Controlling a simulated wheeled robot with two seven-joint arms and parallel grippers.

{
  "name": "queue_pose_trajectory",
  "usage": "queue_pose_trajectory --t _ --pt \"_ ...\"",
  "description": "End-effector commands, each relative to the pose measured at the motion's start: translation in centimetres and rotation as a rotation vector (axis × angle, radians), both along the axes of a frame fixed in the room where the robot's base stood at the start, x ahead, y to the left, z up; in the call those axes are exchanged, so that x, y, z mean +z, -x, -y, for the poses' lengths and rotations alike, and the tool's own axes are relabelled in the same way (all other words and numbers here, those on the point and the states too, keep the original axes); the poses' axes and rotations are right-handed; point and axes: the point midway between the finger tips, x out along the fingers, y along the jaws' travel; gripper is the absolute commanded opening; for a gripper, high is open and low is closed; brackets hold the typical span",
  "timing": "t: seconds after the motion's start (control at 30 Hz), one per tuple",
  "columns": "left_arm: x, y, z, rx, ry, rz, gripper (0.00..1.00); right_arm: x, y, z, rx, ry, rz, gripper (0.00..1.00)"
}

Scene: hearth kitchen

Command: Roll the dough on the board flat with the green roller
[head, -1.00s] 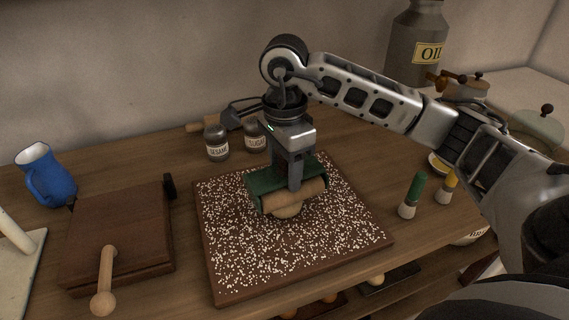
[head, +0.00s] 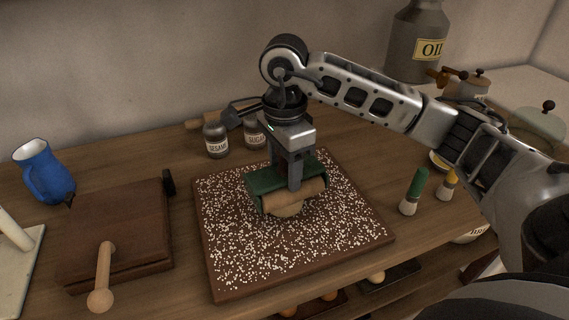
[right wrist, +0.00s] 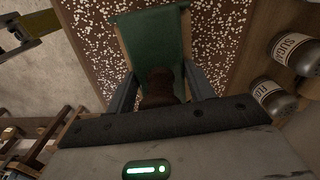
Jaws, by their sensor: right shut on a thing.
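The brown board (head: 212,270), covered in white specks, lies on the wooden counter. The green roller (head: 262,183) has a green body and a wooden cylinder, and is over the middle of the board. My right gripper (head: 288,172) points down from above and is shut on the roller. In the right wrist view the green roller body (right wrist: 152,38) shows between the fingers, with a dark brown handle (right wrist: 160,84).
A wooden box (head: 128,225) with a peg-shaped handle and a blue jug (head: 44,173) stand left. A green-topped brush (head: 414,190) and a yellow-topped one (head: 448,184) stand right.

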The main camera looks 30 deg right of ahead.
Motion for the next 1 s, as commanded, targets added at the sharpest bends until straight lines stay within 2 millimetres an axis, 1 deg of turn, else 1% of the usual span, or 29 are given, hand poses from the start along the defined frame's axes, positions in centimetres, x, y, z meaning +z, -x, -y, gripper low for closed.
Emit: queue_pose_trajectory --t 0.03,1.0 --pt "-0.22 -0.03 0.02 0.0 0.0 0.001 0.36 -0.24 0.01 0.05 -0.001 0.002 -0.001 0.24" --pt "-0.59 -0.05 0.06 0.0 0.003 0.005 0.36 -1.08 0.02 0.01 -0.001 0.001 -0.003 0.24"
